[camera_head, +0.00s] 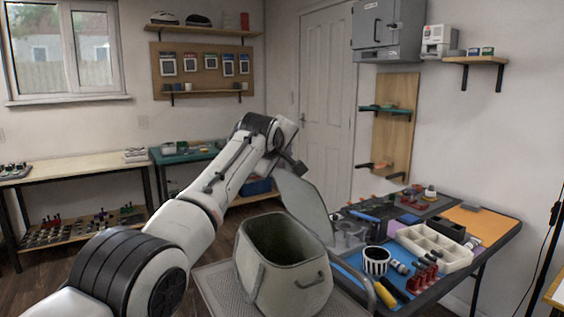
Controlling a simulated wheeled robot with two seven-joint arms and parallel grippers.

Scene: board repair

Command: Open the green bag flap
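The green bag (255,265) stands upright on a grey mesh surface in the lower middle of the head view. Its mouth is uncovered and I see into its dark inside. The flap (305,205) is raised and stands up, slanting, above the back right of the mouth. My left arm reaches in from the left, and my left gripper (292,167) is at the flap's upper edge. The fingertips are small and partly hidden, so I cannot tell whether they are shut on the flap. My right gripper is not in view.
A dark worktable (490,240) right of the bag holds a white divided tray (436,247), a striped cup (376,261), a yellow-handled tool (385,294) and several small parts. Long benches (75,168) line the back wall. A white door (325,95) is behind.

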